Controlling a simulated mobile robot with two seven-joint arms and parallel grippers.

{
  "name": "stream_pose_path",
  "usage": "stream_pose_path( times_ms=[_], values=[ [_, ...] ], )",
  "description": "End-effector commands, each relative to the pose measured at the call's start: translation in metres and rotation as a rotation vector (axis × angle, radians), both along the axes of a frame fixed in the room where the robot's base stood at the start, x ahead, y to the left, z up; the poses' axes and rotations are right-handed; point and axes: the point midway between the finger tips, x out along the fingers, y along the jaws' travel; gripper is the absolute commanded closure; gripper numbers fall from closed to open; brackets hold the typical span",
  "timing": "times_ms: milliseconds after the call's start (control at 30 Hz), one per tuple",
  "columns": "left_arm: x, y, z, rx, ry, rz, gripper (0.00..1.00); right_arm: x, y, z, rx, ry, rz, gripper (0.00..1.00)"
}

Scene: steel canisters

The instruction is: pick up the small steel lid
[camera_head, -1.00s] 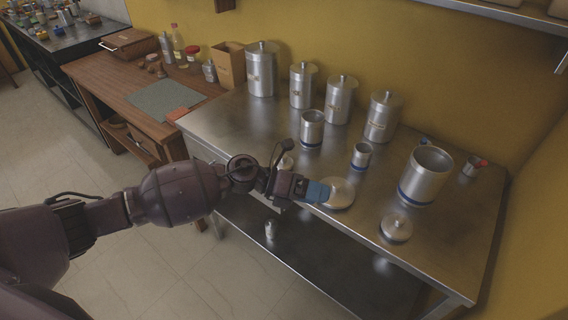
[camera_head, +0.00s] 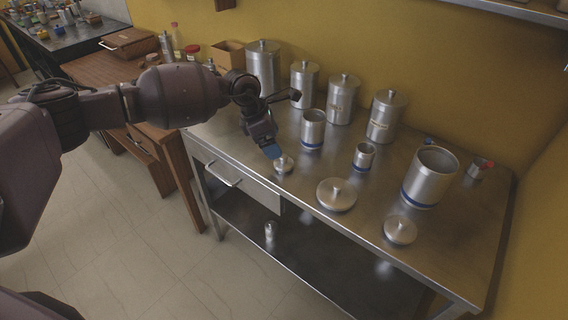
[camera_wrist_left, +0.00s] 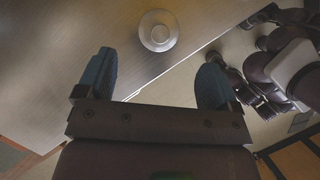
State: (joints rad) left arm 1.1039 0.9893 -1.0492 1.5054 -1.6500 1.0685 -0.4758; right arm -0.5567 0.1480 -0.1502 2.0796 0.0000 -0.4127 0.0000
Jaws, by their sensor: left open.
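The small steel lid (camera_head: 284,164), round with a knob on top, lies on the steel table near its front edge. It also shows in the left wrist view (camera_wrist_left: 158,30), beyond and between my fingertips. My left gripper (camera_head: 273,153) is just above and behind the lid in the head view, pointing down. In the left wrist view the two blue fingers (camera_wrist_left: 155,82) are spread apart with nothing between them. The lid is apart from the fingers in that view. My right gripper is not seen.
A larger lid (camera_head: 336,195) and another lid (camera_head: 400,230) lie to the right on the steel table (camera_head: 300,222). Open canisters, a mid one (camera_head: 312,130), a small one (camera_head: 363,157) and a large one (camera_head: 430,178), stand behind. Several lidded canisters (camera_head: 343,100) line the wall.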

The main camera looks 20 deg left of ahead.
Motion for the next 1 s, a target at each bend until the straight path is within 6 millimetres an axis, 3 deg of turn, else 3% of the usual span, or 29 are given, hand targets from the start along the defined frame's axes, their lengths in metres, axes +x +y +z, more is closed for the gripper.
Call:
stream_pose_path(
  times_ms=[100,367,667,933,1000],
  values=[
    [0.002,-0.006,-0.019,0.0,0.005,0.0,0.13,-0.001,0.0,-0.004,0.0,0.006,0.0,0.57],
    [0.005,-0.012,-0.033,-0.003,0.002,0.001,0.13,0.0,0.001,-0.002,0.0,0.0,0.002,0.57],
    [0.012,-0.026,-0.07,-0.002,0.005,0.001,0.13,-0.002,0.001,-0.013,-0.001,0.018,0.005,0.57],
    [0.013,-0.028,-0.072,-0.002,0.0,0.001,0.13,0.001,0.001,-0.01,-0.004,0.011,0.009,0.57],
    [0.013,-0.028,-0.072,-0.002,0.0,0.001,0.21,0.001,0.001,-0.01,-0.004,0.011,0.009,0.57]
  ],
)
